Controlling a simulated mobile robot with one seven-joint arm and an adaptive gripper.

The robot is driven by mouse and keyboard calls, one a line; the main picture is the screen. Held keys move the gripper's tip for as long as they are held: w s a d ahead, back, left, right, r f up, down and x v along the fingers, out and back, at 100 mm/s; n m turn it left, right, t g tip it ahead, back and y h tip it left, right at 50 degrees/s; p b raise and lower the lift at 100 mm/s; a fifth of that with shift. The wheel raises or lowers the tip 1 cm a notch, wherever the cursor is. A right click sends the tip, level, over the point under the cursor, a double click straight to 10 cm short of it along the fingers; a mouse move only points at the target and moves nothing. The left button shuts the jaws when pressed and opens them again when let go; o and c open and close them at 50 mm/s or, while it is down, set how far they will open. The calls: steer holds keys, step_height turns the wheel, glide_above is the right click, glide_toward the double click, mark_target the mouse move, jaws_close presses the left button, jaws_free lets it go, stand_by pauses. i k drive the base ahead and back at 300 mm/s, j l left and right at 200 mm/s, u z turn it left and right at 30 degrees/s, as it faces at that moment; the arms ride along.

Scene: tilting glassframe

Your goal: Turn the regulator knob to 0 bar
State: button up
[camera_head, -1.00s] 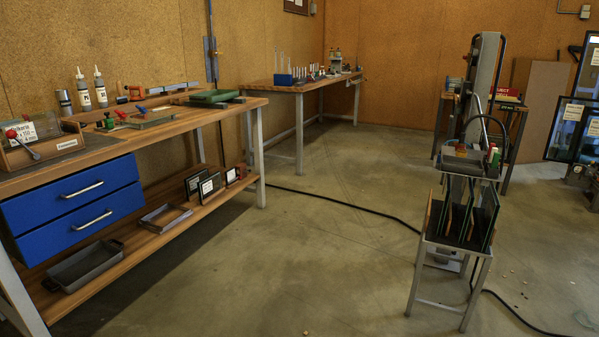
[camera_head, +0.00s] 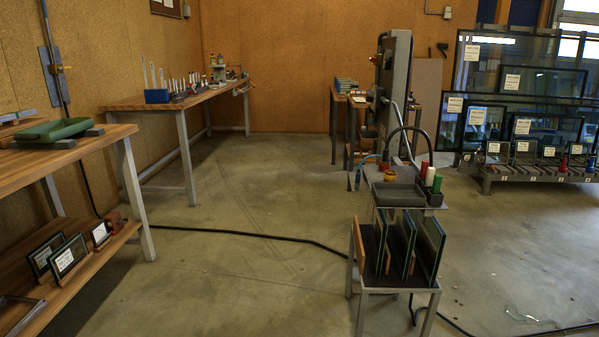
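No regulator knob can be made out for certain. A vertical pipe with a grey wall plate (camera_head: 54,76) is at the far left on the wall, and a small brass-coloured fitting (camera_head: 61,68) sits on it. It is too small to tell whether this is a regulator, and no pressure reading can be seen. My gripper is not in view.
A second bench (camera_head: 160,106) is behind. A grey machine (camera_head: 393,95) and a small glass rack (camera_head: 368,262) stand right of centre. A black cable (camera_head: 240,235) crosses the open floor.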

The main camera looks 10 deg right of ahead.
mark_target(369, 95)
steer(key=i+j+z, duration=0.9)
steer(key=i+j, duration=0.5)
steer(key=i+j+z, duration=0.1)
steer(key=i+j, duration=0.5)
steer(key=j, duration=0.1)
